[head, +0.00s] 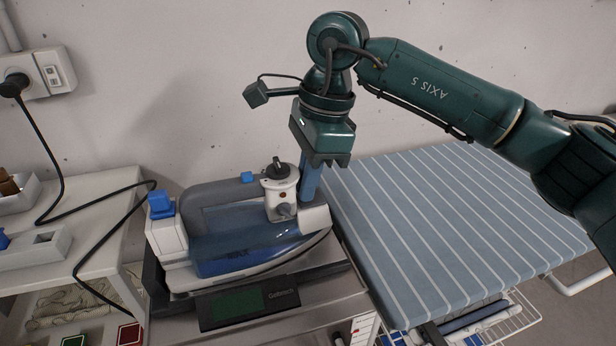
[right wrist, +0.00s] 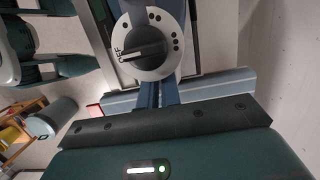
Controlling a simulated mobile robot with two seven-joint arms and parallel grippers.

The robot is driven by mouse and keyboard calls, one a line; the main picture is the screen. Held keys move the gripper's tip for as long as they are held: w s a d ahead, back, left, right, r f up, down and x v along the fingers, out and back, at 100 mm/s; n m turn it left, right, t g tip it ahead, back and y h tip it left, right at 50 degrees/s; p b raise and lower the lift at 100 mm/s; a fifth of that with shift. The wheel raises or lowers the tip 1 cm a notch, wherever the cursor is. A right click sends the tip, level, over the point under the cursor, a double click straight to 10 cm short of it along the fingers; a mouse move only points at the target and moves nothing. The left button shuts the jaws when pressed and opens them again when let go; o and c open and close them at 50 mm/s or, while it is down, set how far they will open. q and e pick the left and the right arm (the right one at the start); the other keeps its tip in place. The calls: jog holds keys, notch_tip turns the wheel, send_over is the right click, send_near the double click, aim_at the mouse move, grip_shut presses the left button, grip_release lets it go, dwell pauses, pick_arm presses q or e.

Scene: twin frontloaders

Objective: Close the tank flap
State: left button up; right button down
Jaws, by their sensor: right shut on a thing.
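A steam iron (head: 228,240) with a clear blue tank, white ends and a grey handle rests on a metal-topped stand. Its white dial housing (head: 282,190) carries a black knob. The knob, marked OFF, also shows in the right wrist view (right wrist: 148,45). My right gripper (head: 310,194) points down at the iron's front end, just right of the dial housing. In the right wrist view its jaws (right wrist: 165,96) are shut on a narrow dark blue part in front of the dial. The tank flap cannot be clearly told from the parts around it. My left gripper is not in view.
A blue striped ironing board (head: 460,215) lies close on the right. A dark panel with a green screen (head: 240,303) is in front of the iron. A black cord (head: 105,240) runs from the wall socket (head: 35,75) past a white side table (head: 75,215).

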aim_at(323, 198)
jog(key=c, duration=1.6)
grip_release()
jog(key=shift+r, duration=0.1)
notch_tip(323, 198, up, 13)
jog(key=d, duration=0.2)
jog(key=shift+w+d, duration=0.2)
jog(key=shift+w, duration=0.15)
